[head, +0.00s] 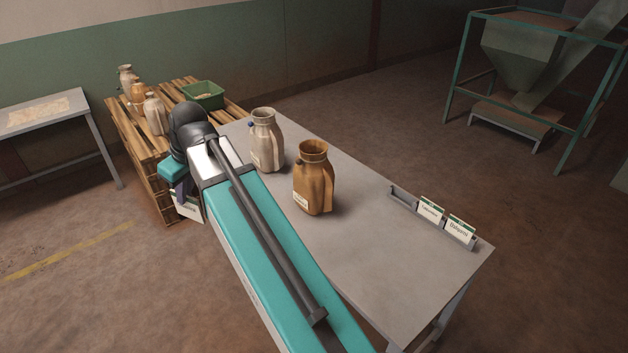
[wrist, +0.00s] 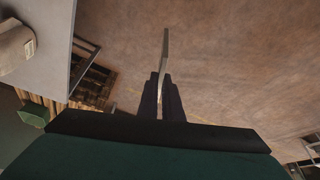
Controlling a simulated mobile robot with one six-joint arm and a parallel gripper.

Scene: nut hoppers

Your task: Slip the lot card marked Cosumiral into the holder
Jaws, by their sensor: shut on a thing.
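My gripper (head: 180,190) is at the left side of the table, out past its edge and above the floor. It is shut on a white card (head: 188,208) that hangs below it; the writing on it is too small and partly hidden to read. In the wrist view the fingers (wrist: 162,95) pinch the card (wrist: 165,50), seen edge-on. The grey card holder (head: 403,199) lies along the table's right edge. Its left part is empty; two white cards with green tops, a left one (head: 430,210) and a right one (head: 460,230), stand in the rest.
A cream sack (head: 266,140) and a brown sack (head: 314,178) stand on the grey table (head: 370,270), between my gripper and the holder. A pallet (head: 150,150) with several containers and a green crate (head: 203,95) is behind. The table's front is clear.

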